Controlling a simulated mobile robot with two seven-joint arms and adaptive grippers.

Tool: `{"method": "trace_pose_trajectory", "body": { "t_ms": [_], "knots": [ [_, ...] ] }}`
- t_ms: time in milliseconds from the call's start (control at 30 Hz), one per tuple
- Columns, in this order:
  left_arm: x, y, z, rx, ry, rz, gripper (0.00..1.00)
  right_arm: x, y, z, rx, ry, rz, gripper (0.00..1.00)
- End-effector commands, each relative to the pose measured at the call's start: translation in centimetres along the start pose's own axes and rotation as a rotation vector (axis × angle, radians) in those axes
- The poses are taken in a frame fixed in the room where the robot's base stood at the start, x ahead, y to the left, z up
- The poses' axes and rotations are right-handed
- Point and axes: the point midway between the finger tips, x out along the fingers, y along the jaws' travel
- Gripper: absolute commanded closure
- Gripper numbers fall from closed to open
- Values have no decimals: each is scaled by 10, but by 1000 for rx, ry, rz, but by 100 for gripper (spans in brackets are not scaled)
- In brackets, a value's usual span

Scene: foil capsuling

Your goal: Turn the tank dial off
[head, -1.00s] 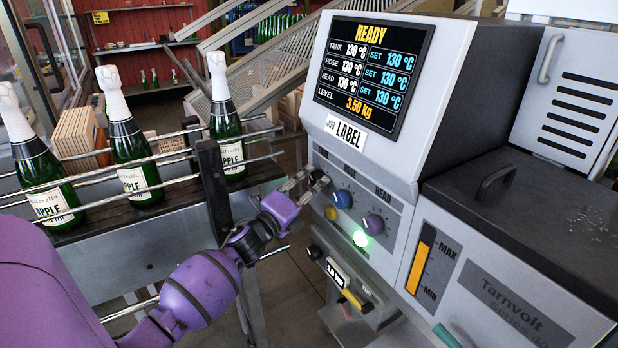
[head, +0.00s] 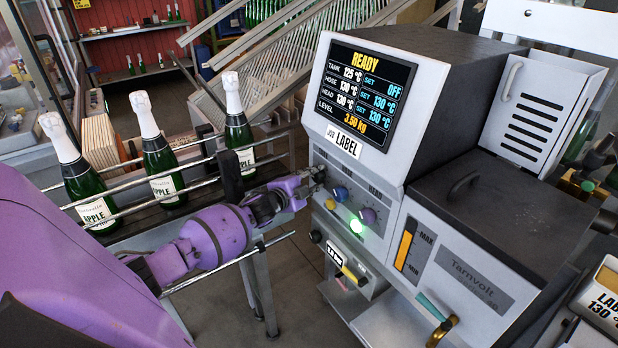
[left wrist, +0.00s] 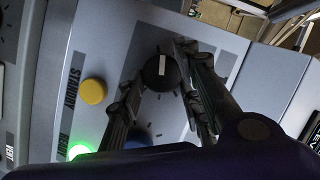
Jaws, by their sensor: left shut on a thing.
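The black tank dial (left wrist: 160,73) with a white pointer mark sits on the grey control panel, and in the left wrist view my left gripper (left wrist: 152,78) has its fingers on both sides of it, shut on it. In the head view my left gripper (head: 316,180) reaches in from the left and hides most of the dial. The screen (head: 358,90) reads READY, with TANK at 125 °C and its set value OFF; HOSE and HEAD are set to 130 °C. My right gripper is not in view.
Beside the tank dial are a blue dial (head: 341,194), a purple dial (head: 368,215), a yellow button (head: 331,204) and a lit green light (head: 356,226). Green bottles (head: 162,168) stand on a railed conveyor at left, close behind my left arm.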

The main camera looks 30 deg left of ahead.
Motion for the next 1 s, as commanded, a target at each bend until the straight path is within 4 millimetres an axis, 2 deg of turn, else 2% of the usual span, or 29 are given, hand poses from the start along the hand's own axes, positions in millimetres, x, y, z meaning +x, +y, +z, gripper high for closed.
{"method": "trace_pose_trajectory", "body": {
  "t_ms": [400, 1000],
  "knots": [
    [-2, 6, 4, -206, -10, 97, 94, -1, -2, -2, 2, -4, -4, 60],
    [-2, 11, 3, -249, -8, 119, 94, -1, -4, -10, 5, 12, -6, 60]
  ]
}}
